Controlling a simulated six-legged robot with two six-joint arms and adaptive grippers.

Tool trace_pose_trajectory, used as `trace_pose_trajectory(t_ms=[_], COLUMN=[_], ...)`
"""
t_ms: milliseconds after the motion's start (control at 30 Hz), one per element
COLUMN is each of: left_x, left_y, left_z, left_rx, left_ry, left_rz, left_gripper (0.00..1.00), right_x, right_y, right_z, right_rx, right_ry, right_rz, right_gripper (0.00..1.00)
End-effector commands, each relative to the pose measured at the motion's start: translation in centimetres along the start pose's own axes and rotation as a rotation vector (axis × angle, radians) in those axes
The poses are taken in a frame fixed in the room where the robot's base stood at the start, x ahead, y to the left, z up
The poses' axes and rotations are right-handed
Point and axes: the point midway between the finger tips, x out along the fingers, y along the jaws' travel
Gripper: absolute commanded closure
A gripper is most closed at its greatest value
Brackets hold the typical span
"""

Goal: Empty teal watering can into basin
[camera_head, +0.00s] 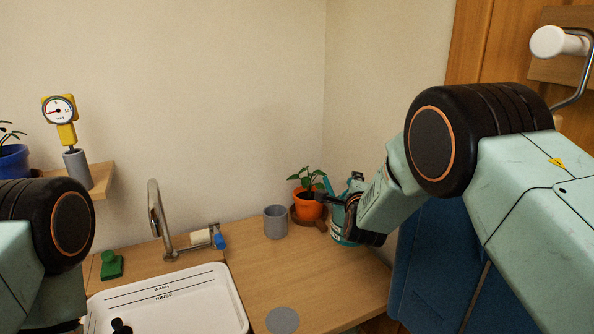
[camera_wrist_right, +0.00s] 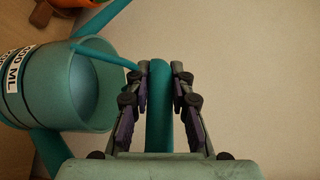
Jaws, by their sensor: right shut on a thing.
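The teal watering can (camera_head: 344,236) stands at the back right of the wooden counter, partly hidden behind my right gripper. My right gripper (camera_head: 338,202) is shut on its handle. In the right wrist view, the fingers of my right gripper (camera_wrist_right: 159,78) lie on both sides of the teal handle (camera_wrist_right: 159,110), and the can's labelled body (camera_wrist_right: 88,88) is at the left. The white basin (camera_head: 213,290), marked WASH and RINSE, is at the lower left. A small dark part at the bottom edge over the basin may belong to my left gripper.
An orange plant pot (camera_head: 307,208) stands close left of the can, with a grey cup (camera_head: 275,221) further left. A faucet (camera_head: 157,215) rises behind the basin. A grey disc (camera_head: 283,320) lies on the clear counter between basin and can. A green object (camera_head: 111,265) is behind the basin.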

Motion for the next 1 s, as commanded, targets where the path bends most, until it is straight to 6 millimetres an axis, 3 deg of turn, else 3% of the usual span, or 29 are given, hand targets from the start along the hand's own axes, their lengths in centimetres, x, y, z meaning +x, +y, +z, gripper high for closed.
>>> trace_pose_trajectory(t_ms=[100, 333, 1000], left_x=[1.9, 4.3, 4.2], left_y=[0.0, 0.0, 0.0], left_z=[0.0, 0.0, 0.0], left_rx=[0.0, 0.0, 0.0], left_ry=[0.0, 0.0, 0.0], left_rz=[0.0, 0.0, 0.0], left_gripper=[0.68, 0.68, 0.68], right_x=[0.2, 0.5, 0.4], right_y=[1.6, 3.9, 3.9], right_z=[-0.2, -0.7, -0.5], right_rx=[0.001, 0.001, 0.001], right_ry=[-0.001, -0.001, -0.002], right_rz=[-0.005, -0.006, -0.006], right_gripper=[1.0, 1.0, 1.0])
